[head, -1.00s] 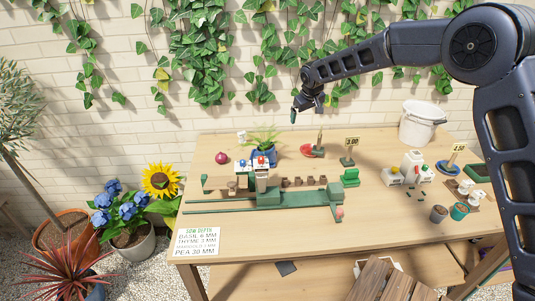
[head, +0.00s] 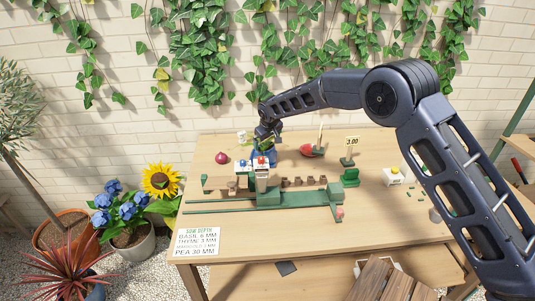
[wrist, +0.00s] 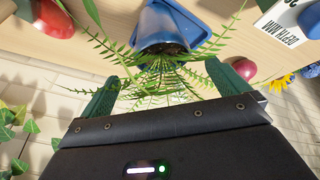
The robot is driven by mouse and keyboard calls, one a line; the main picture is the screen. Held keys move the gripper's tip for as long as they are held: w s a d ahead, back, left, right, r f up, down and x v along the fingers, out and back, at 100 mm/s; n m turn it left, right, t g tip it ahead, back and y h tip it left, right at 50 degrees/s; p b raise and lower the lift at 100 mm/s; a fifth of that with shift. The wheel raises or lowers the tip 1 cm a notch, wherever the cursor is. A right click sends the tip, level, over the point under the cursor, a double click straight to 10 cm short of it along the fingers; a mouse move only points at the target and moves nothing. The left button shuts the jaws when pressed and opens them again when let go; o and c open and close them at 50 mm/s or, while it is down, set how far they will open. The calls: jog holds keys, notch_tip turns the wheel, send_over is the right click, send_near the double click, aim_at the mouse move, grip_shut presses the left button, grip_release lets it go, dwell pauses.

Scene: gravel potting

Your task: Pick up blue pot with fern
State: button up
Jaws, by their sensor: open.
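The blue pot (head: 276,152) stands at the back of the workbench, mostly hidden behind my gripper (head: 265,136) in the head view. In the wrist view the blue pot (wrist: 170,24) appears at the top centre, with its fern (wrist: 160,62) spreading green fronds toward me. My gripper (wrist: 163,74) is open, its two green fingers on either side of the fronds. The fingers look short of the pot's body, with no visible grip on it.
A red onion (head: 221,158) lies left of the pot, and a red item (head: 308,150) lies to its right. A green rail fixture (head: 268,196) with brown blocks and a white-and-red dispenser (head: 261,165) stand in front.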

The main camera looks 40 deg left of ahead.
aim_at(266, 145)
jog(key=shift+x, duration=2.65)
jog(key=shift+s, duration=0.15)
jog(key=shift+d, duration=0.1)
jog(key=c, duration=1.1)
jog(key=shift+r, duration=0.15)
jog(key=c, duration=0.3)
